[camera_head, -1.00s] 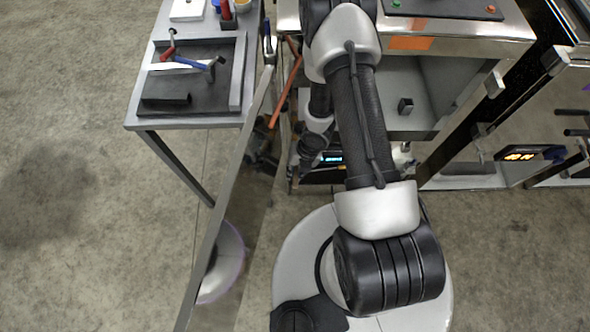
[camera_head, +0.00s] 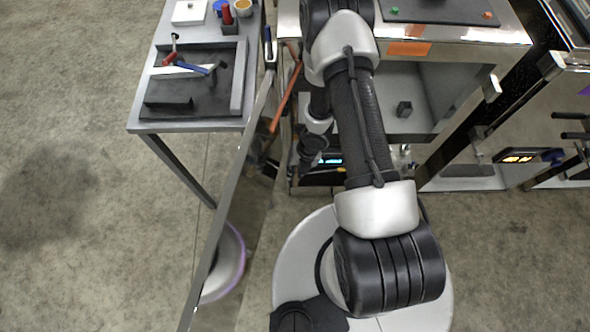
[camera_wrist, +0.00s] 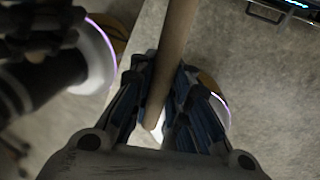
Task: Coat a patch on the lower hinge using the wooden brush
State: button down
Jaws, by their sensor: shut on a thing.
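In the wrist view my gripper (camera_wrist: 162,92) is shut on a pale wooden handle, which I take to be the wooden brush (camera_wrist: 174,40). The handle runs up between the dark fingers and out of the top of the picture. Its rounded end shows low between the fingers. The bristles are out of view. In the head view my arm reaches up and hides much of the area beyond it; the fingers and brush cannot be made out there. I cannot pick out the lower hinge in either view.
A long narrow metal panel edge (camera_head: 229,199) runs along the left of my arm. A slim orange-red bar (camera_head: 286,97) slants beside it. A grey table (camera_head: 190,126) with tools stands at left. A steel cabinet (camera_head: 470,36) stands at right. Floor at far left is clear.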

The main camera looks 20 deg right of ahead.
jog(key=shift+w+d+p, duration=0.15)
jog(key=shift+w+p, duration=0.3)
jog(key=shift+p, duration=0.3)
jog(key=shift+d, duration=0.1)
jog(key=d, duration=0.1)
jog(key=s+d+b, duration=0.1)
jog(key=d, duration=0.1)
jog(key=shift+s+d, duration=0.1)
jog(key=shift+d, duration=0.2)
jog(key=shift+a, duration=0.1)
jog(key=shift+w+a+b, duration=0.15)
jog(key=shift+w+a, duration=0.2)
jog(key=shift+a, duration=0.55)
jog(key=shift+w+a+b, duration=0.15)
jog(key=shift+w+a, duration=0.15)
jog(key=shift+a, duration=0.6)
